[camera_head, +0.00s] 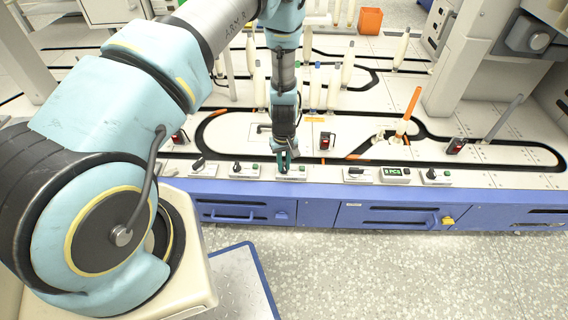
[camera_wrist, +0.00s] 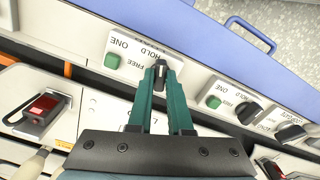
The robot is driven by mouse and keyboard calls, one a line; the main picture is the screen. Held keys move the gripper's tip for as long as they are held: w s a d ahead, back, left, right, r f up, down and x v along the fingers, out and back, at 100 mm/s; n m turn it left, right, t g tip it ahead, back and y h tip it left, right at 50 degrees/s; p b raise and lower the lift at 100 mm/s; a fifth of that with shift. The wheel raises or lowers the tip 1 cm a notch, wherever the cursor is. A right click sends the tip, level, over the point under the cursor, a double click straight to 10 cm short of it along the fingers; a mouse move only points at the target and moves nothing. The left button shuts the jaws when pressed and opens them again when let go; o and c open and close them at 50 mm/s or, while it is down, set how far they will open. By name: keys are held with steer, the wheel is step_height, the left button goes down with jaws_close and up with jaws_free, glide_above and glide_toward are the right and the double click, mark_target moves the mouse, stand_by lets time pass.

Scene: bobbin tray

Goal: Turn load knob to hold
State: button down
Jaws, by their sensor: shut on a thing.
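My gripper (camera_head: 284,165) reaches down to a small control panel (camera_head: 297,177) on the front edge of the machine. In the wrist view its two green fingers (camera_wrist: 161,76) are shut on a black knob (camera_wrist: 160,65), one on each side. The knob's panel (camera_wrist: 125,45) has a green button (camera_wrist: 112,61) and lettering reading HOLD, FREE and ONE. The panel title is too blurred to read, so I cannot tell if this is the load knob. The fingers hide part of the knob and dial, and its exact pointing is unclear.
A neighbouring panel has another black knob (camera_wrist: 248,112) and green button (camera_wrist: 213,101). Red-topped switch boxes (camera_head: 326,140) and white bobbins (camera_head: 347,65) stand on the deck behind. A green counter display (camera_head: 395,172) lies to the right. Blue drawers (camera_head: 390,215) face open floor.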

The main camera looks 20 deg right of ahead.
mark_target(284, 166)
steer(key=shift+m, duration=1.9)
steer(key=c, duration=0.8)
jaws_free()
steer(key=shift+c, duration=0.2)
step_height(284, 166, up, 11)
steer(key=p, duration=0.1)
steer(key=shift+f, duration=0.1)
